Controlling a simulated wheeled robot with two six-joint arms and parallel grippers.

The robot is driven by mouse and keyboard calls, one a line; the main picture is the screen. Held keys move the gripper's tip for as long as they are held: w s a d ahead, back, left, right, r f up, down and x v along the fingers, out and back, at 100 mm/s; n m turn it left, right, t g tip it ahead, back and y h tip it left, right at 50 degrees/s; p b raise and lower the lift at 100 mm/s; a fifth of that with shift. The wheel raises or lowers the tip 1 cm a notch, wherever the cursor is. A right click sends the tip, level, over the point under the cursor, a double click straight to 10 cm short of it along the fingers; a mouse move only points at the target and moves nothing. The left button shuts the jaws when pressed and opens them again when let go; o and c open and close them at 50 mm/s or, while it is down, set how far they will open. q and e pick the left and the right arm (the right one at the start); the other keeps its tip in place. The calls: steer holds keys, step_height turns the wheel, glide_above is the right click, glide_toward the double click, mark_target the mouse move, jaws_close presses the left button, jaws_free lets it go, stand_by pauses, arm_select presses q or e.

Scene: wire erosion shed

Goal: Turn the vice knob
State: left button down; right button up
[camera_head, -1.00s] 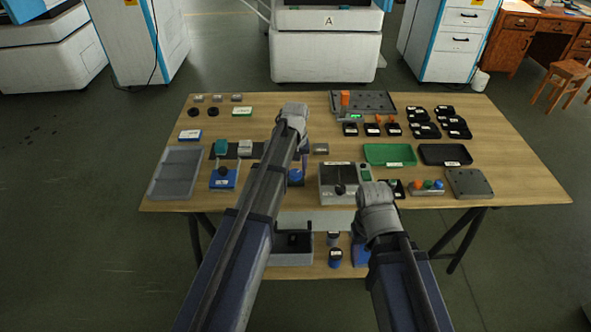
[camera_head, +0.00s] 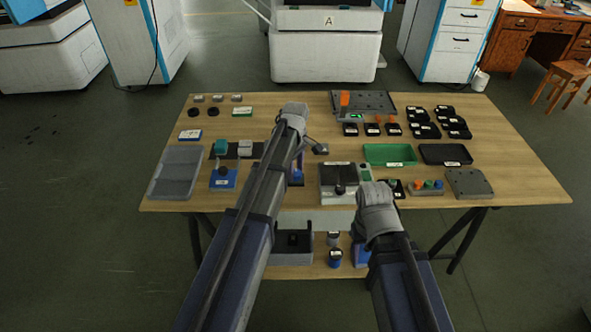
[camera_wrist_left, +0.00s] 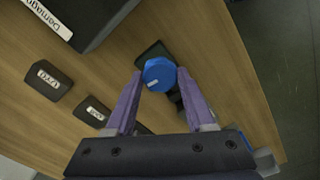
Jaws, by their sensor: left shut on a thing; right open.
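In the left wrist view, a blue knob (camera_wrist_left: 160,73) with a rounded, many-sided top and a small white label sits between my left fingertips; my left gripper (camera_wrist_left: 158,84) is shut on it. A dark part lies beneath and beside the knob. In the head view my left arm reaches over the middle of the table and its wrist hides most of the left gripper (camera_head: 299,160) and what it holds. My right gripper (camera_head: 376,194) is open by the table's front edge, right of a grey unit; its fingers are mostly hidden.
The grey unit (camera_head: 325,190) with a black knob stands between the arms. A green tray (camera_head: 388,163) and a black tray (camera_head: 445,165) lie to the right. A grey bin (camera_head: 160,188) is at the left edge. The lower shelf holds a dark box (camera_head: 275,258).

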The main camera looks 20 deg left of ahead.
mark_target(295, 173)
arm_select(q)
steer(key=shift+n, duration=0.6)
steer(key=shift+c, duration=1.3)
jaws_free()
steer(key=shift+r, duration=0.15)
step_height(295, 173, up, 8)
steer(key=p, duration=0.8)
steer(key=shift+f, duration=0.2)
steer(key=shift+f, duration=0.1)
